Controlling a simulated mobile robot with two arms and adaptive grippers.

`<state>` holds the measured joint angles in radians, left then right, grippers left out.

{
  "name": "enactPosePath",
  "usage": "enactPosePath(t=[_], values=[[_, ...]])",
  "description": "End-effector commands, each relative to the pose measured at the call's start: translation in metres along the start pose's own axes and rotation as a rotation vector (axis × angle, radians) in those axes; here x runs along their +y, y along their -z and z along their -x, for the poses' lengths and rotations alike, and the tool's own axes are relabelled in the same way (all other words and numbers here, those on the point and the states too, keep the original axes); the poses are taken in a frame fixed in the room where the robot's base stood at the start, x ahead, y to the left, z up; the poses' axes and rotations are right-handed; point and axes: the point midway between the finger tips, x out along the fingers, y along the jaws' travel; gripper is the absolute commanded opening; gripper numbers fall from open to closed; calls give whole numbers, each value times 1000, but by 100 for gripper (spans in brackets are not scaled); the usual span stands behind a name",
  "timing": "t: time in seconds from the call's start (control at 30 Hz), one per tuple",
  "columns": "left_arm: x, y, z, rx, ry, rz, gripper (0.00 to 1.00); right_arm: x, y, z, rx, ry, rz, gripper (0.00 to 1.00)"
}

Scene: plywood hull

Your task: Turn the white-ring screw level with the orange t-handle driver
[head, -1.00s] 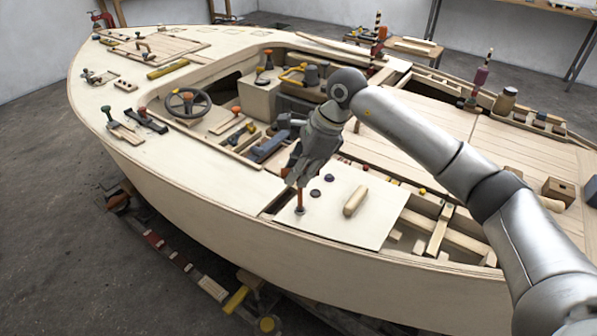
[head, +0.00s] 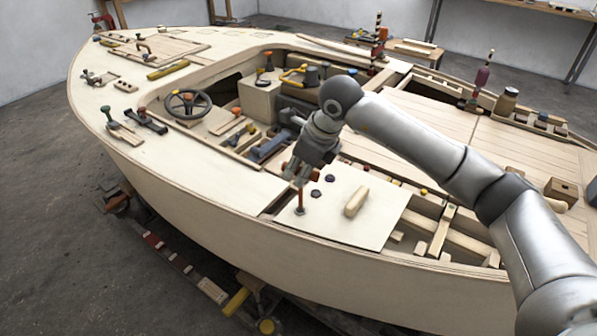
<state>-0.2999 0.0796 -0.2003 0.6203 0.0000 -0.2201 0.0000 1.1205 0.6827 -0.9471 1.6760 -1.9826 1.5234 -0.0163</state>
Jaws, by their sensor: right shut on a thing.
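The orange t-handle driver (head: 300,198) stands upright at the near left part of a pale hatch panel (head: 375,226), with its shaft pointing down to the panel. My right gripper (head: 297,181) is shut on its top from above, and its fingers hide most of the handle. Two dark round screw heads, a nearer one (head: 315,193) and a farther one (head: 330,178), show on the panel to the right of the driver. The screw under the driver tip and any white ring are too small or hidden to make out. My left gripper is out of view.
A wooden block (head: 356,202) lies on the panel to the right of the driver. A steering wheel (head: 188,104) and loose tools lie farther left. An open framed bay (head: 440,232) is right of the panel. The near hull deck is clear.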

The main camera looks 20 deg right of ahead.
Motion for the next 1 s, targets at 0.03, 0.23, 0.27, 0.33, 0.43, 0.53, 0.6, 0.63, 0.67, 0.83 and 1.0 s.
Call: enactPosePath(t=[0.03, 0.23, 0.27, 0.33, 0.43, 0.53, 0.6, 0.63, 0.67, 0.83, 1.0], values=[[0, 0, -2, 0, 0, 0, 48, 1, 0, -1, 2, 16, -35, 0], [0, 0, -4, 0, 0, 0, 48, 0, 0, -1, 11, 49, -120, 0], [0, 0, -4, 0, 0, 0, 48, 0, 0, 0, 11, 50, -122, 0], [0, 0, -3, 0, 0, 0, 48, 0, 0, 0, 11, 50, -122, 0], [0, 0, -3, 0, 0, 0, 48, 0, 0, 0, 11, 49, -121, 0], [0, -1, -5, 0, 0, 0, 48, 0, 0, -1, 13, 58, -140, 0], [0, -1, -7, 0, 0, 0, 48, 0, 0, -2, 17, 77, -185, 0], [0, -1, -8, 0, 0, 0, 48, 0, 0, -2, 18, 89, -212, 0], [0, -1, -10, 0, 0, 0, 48, 0, 0, -2, 22, 102, -241, 0], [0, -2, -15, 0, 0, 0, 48, -1, 0, -3, 36, 172, -415, 0], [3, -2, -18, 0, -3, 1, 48, -2, 1, -3, 51, 227, -550, 0]])
